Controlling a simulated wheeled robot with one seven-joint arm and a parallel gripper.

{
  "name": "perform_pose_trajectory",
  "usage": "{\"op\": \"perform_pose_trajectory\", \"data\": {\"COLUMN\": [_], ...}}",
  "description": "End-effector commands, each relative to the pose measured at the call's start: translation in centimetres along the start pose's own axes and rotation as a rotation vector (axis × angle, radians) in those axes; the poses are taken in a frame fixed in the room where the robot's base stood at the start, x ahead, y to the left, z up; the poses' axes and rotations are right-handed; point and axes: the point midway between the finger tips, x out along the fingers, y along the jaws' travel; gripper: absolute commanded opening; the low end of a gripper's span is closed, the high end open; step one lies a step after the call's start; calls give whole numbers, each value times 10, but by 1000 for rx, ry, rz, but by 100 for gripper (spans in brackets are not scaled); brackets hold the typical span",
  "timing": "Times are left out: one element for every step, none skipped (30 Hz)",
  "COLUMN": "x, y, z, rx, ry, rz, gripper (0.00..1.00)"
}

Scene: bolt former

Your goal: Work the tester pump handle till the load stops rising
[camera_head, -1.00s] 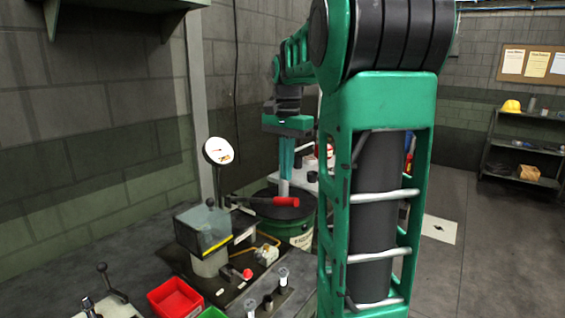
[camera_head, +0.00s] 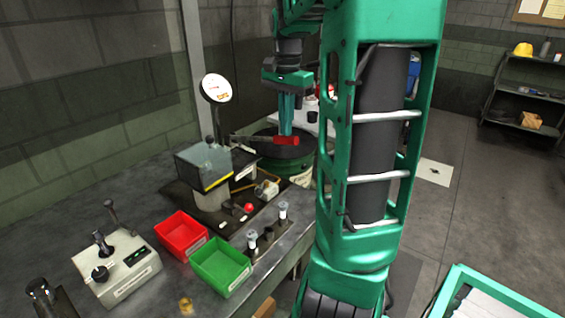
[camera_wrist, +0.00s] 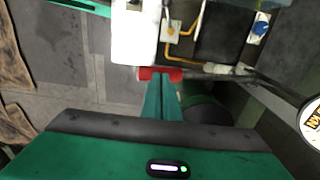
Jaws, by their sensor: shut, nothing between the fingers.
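The pump handle is a dark lever with a red grip (camera_head: 287,140), lying nearly level beside the tester. In the wrist view the red grip (camera_wrist: 160,73) lies across the tips of my fingers. My gripper (camera_head: 285,132) points down with its fingers together and empty. The tips reach the grip, but I cannot tell whether they touch it. The tester has a clear guard box (camera_head: 205,160) with a yellow stripe. Its round white gauge (camera_head: 217,88) stands behind; the needle is too small to read. The gauge also shows at the wrist view's right edge (camera_wrist: 313,122).
A dark-topped green drum (camera_head: 300,170) stands behind the tester. On the bench are a red bin (camera_head: 181,236), a green bin (camera_head: 221,267) and a control box with levers (camera_head: 117,268). A wall shelf (camera_head: 525,105) stands far right. Floor at right is mostly clear.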

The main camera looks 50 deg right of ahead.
Motion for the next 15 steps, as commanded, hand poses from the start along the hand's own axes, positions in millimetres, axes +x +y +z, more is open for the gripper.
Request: {"op": "perform_pose_trajectory", "data": {"x": [3,5,7,9,10,12,14,15,17,19,20,23,24,26,28], "y": [0,0,0,0,0,0,0,0,0,0,0,0,0,0,0], "z": [0,0,1,1,1,1,1,1,1,1,1,1,1,1,1], "rx": [-1,-1,-1,-1,-2,-2,-2,-2,-2,-2,-2,-2,-3,-3,-3], "ry": [-1,-1,-1,-1,-1,-1,-1,-1,-1,-1,-1,-2,-2,-2,-2], "rz": [0,0,0,0,1,1,1,1,0,0,0,0,1,1,1], "gripper": [0,0,0,0,0,0,0,0,0,0,0,0,0,0,0]}}
